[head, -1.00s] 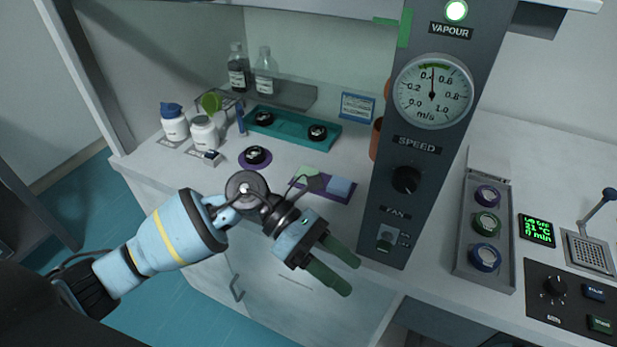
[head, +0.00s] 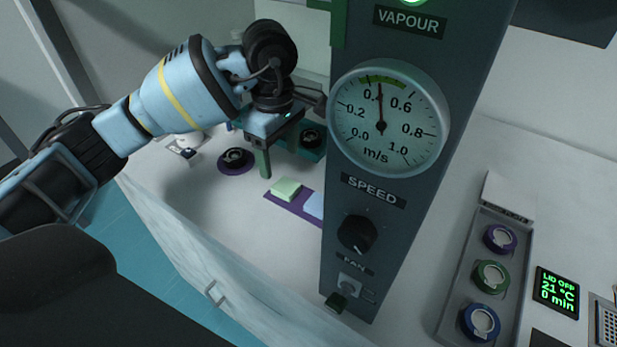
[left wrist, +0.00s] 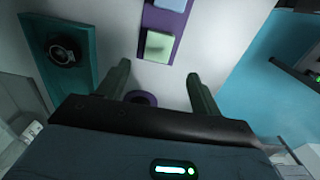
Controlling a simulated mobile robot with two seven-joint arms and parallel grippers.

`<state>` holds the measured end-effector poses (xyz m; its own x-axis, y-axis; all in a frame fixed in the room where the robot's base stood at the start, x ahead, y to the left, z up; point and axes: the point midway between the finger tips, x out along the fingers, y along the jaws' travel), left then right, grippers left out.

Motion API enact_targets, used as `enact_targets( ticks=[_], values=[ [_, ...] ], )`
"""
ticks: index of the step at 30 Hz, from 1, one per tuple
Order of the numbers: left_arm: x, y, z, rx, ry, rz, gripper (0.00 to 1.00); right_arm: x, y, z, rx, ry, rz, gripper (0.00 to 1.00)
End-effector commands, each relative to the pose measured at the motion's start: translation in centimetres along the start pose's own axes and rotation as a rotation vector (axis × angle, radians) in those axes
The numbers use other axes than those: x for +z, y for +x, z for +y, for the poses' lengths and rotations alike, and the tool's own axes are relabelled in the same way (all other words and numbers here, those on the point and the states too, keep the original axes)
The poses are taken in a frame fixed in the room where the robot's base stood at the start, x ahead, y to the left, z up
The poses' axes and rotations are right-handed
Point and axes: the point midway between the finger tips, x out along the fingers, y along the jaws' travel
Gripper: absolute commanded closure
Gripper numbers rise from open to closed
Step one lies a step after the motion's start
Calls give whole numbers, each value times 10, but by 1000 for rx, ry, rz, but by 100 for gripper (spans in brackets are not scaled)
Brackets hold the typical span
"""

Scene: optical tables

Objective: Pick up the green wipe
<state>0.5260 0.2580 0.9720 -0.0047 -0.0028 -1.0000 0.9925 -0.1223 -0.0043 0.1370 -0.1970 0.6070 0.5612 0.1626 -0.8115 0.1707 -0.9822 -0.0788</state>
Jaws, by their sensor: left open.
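The green wipe (head: 286,189) lies flat on a purple mat (head: 290,208) on the worktop, with a pale blue wipe (head: 314,205) beside it. In the left wrist view the green wipe (left wrist: 158,46) is ahead of the fingers, on the mat (left wrist: 168,28) beside the blue wipe (left wrist: 171,4). My left gripper (head: 279,160) is above the worktop behind the green wipe, apart from it. Its open, empty fingers also show in the left wrist view (left wrist: 158,71). My right gripper is not in view.
The dark panel (head: 385,210) with the gauge stands upright just right of the wipes. A black round item (head: 235,157) on a purple disc is to the left. The worktop in front is clear.

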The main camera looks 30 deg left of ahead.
Motion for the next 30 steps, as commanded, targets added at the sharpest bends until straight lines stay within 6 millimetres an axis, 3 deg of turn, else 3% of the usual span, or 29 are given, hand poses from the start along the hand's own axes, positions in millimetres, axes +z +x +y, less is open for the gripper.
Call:
enact_targets(
  ticks=[10, 17, 23, 30],
  values=[
    [-2, 2, 0, 0, -1, 6, 35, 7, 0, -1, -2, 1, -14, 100],
    [-1, 23, 0, -1, -1, 6, 35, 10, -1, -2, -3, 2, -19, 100],
    [0, 28, 0, -1, -1, 6, 35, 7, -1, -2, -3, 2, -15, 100],
    [5, 60, 1, -2, -2, 5, 35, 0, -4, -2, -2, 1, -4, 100]
  ],
)
